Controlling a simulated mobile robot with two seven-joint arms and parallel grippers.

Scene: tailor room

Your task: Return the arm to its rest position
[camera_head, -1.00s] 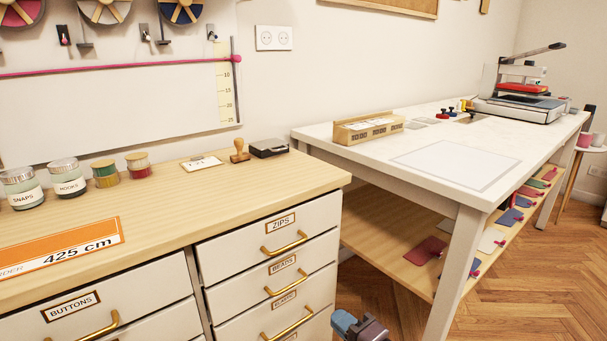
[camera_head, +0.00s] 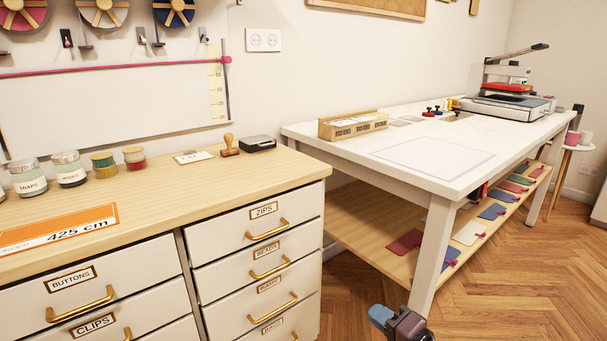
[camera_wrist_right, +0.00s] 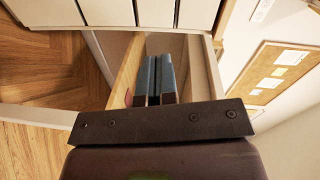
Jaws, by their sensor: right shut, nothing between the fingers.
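My right gripper (camera_head: 378,316) is at the bottom edge of the head view, in front of the near leg of the white table. In the right wrist view its two blue-grey fingers (camera_wrist_right: 155,80) lie side by side, shut with nothing between them. It is apart from the furniture in the head view. My left gripper is in neither view.
A drawer cabinet (camera_head: 150,255) with a wooden top stands left, its drawers shut. The white table (camera_head: 400,140) carries a wooden box (camera_head: 353,125) and a heat press (camera_head: 507,95). Its lower shelf (camera_head: 375,228) holds coloured pieces. Wooden floor (camera_head: 500,285) at right is clear.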

